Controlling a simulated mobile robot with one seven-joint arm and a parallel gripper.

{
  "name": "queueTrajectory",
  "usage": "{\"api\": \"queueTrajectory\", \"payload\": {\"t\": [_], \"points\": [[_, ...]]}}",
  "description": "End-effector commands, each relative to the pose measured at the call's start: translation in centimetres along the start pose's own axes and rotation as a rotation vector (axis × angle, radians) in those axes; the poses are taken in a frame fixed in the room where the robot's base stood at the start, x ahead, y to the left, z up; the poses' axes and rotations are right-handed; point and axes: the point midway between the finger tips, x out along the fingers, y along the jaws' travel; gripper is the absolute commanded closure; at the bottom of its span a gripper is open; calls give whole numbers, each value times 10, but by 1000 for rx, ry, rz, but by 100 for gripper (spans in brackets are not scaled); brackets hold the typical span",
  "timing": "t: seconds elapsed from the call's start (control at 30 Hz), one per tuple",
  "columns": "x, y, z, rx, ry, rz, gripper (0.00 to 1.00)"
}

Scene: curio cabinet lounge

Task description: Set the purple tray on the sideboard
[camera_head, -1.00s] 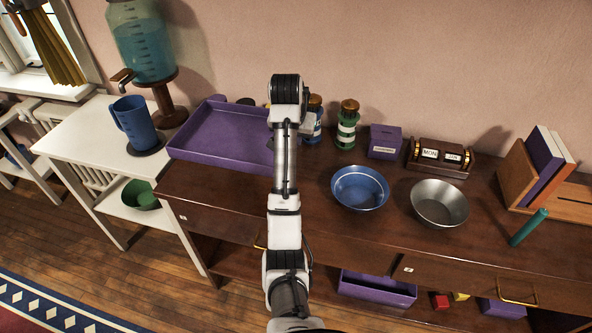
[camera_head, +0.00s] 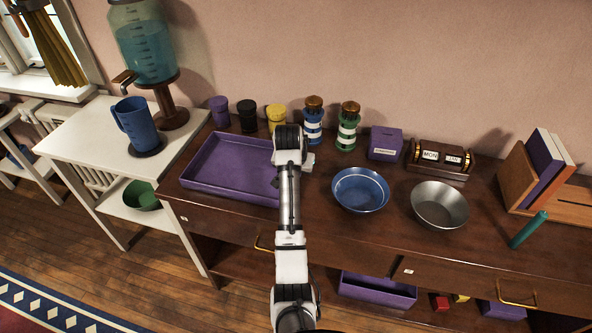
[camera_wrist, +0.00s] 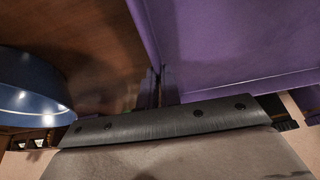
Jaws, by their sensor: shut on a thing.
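The purple tray (camera_head: 230,165) is a shallow rectangular tray over the left end of the dark wooden sideboard (camera_head: 318,208). It looks level and empty, and its base is on or very close to the wood; I cannot tell whether it touches. My gripper (camera_wrist: 158,90) is shut on the tray's right-hand wall, with the purple tray (camera_wrist: 235,45) filling the right of the wrist view. In the head view my arm hides the fingertips and part of the tray's right edge.
Purple (camera_head: 219,111), black (camera_head: 247,115) and yellow (camera_head: 276,117) lidded jars stand behind the tray. Striped bottles (camera_head: 313,122) stand right of them. A blue bowl (camera_head: 360,189) and a metal bowl (camera_head: 439,204) are to the right. A white table (camera_head: 95,135) adjoins at left.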

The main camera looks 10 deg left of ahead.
Motion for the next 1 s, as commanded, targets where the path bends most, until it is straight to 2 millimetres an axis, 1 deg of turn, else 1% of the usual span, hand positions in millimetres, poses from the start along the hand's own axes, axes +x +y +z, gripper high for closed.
{"api": "queueTrajectory", "payload": {"t": [0.17,0.2,0.37,0.63,0.73,0.87,1.0], "points": [[1,0,0,1,2,-1,100],[3,0,1,0,0,0,94],[2,0,1,0,0,0,73],[2,0,1,0,0,0,73],[-2,0,0,0,2,0,73],[-19,0,0,0,5,-1,73],[-51,0,0,0,7,-2,73]]}}
